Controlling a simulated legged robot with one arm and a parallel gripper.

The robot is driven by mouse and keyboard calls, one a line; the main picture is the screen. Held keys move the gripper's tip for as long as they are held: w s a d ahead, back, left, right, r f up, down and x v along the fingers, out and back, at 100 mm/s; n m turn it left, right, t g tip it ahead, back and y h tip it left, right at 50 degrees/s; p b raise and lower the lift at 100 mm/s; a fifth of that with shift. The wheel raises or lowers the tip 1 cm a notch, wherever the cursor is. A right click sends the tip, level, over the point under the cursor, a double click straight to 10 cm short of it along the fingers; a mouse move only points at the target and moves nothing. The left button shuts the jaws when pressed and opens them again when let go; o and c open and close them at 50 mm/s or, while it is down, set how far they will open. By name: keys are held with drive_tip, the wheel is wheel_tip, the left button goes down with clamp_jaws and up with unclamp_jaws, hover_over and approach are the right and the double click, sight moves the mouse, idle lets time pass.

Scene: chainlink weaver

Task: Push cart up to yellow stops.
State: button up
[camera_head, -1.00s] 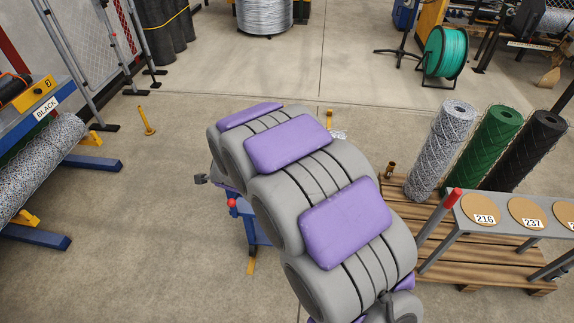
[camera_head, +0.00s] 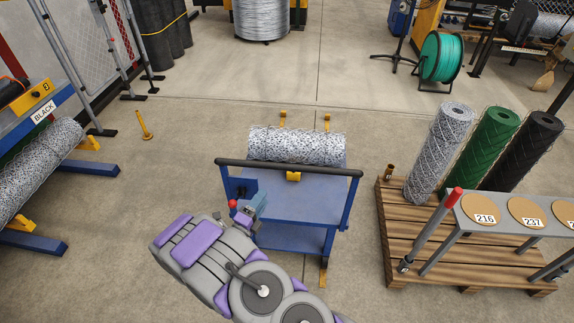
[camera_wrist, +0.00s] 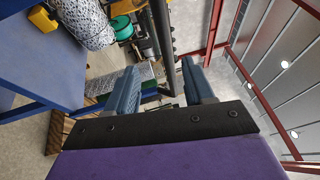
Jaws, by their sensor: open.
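The blue cart (camera_head: 312,190) stands in the middle of the floor with its black push bar (camera_head: 325,170) facing me. A speckled mesh roll (camera_head: 300,146) lies across its far end. Two yellow pieces, likely the stops, show on the floor beyond the roll, one on the left (camera_head: 283,117) and one on the right (camera_head: 327,121). My gripper (camera_head: 250,212) is open near the cart's left side, below the bar. In the wrist view the bar (camera_wrist: 162,25) shows between my open fingers (camera_wrist: 160,90), apparently ahead of them; contact cannot be told.
A wooden pallet (camera_head: 395,224) with upright mesh rolls and a grey sample stand (camera_head: 480,213) are at the right. A blue rack (camera_head: 95,168) with a mesh roll is at the left. A yellow post (camera_head: 145,126) stands left of the cart.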

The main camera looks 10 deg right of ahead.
drive_tip(key=b+x, duration=0.3)
drive_tip(key=x, duration=1.4)
drive_tip(key=shift+s+d+r+h, duration=0.3)
drive_tip(key=shift+r, duration=0.05)
drive_tip(key=shift+c, duration=0.3)
clamp_jaws()
